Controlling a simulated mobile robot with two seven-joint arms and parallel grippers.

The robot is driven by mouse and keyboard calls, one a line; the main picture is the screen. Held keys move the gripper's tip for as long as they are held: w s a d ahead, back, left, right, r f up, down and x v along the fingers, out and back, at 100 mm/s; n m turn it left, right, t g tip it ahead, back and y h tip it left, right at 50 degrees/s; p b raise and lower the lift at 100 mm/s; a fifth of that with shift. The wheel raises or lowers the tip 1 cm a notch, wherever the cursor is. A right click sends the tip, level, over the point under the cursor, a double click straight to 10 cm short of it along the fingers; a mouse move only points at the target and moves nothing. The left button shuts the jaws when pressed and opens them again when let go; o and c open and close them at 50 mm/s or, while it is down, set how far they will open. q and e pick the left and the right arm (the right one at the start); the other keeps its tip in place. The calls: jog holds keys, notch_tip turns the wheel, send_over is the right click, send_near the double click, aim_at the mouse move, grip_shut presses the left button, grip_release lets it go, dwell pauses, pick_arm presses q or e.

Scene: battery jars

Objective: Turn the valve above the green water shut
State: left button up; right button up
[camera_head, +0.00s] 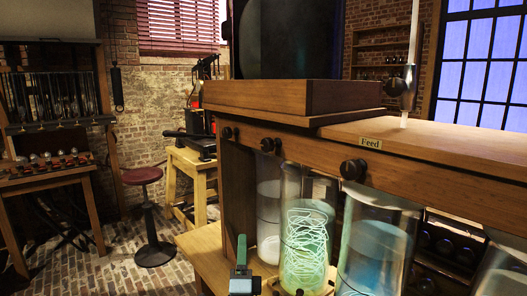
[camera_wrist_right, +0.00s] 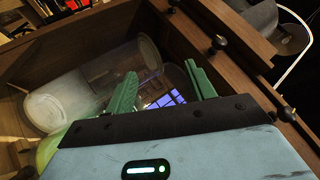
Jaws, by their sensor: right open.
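A glass jar (camera_head: 308,235) with green-tinted water and pale tangled strands stands under the wooden cabinet's front beam. Black round valve knobs stick out along that beam: one (camera_head: 267,145) up and left of the green jar, another (camera_head: 353,169) up and right of it. I cannot tell for certain which belongs to it. My right gripper (camera_head: 242,262) is low, left of the green jar, and apart from the knobs. In the right wrist view its green fingers (camera_wrist_right: 163,85) are spread with nothing between them. A green edge (camera_wrist_right: 48,150) shows at lower left there. My left gripper is out of view.
A whitish jar (camera_head: 268,205) stands left of the green one and a blue-water jar (camera_head: 375,245) right of it. A "Feed" label (camera_head: 370,143) marks the beam. A red stool (camera_head: 143,176) stands on the open brick floor at left.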

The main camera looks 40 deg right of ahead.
jog(key=w+d+r+m+g+h+b, duration=0.15)
jog(key=r+m+g+h, duration=0.25)
jog(key=r+m+g, duration=0.45)
jog(key=w+d+r+m+g+h, duration=0.25)
jog(key=r+m+g+h, duration=0.2)
jog(key=m, duration=0.65)
jog(key=m+g+y+b, duration=0.2)
jog(key=m+g+y, duration=0.3)
jog(key=m, duration=0.4)
send_near(264, 146)
jog(key=d, duration=0.3)
jog(key=shift+w+d+f+h, duration=0.1)
jog(key=shift+w+d+h, duration=0.2)
jog(key=shift+d, duration=0.45)
jog(key=d, duration=0.4)
jog(key=w+d+p, duration=0.1)
jog(key=d, duration=0.1)
jog(key=shift+d, duration=0.3)
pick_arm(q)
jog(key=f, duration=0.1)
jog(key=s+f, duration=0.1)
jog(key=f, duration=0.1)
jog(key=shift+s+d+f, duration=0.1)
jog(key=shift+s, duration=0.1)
pick_arm(e)
jog(key=c, duration=0.9)
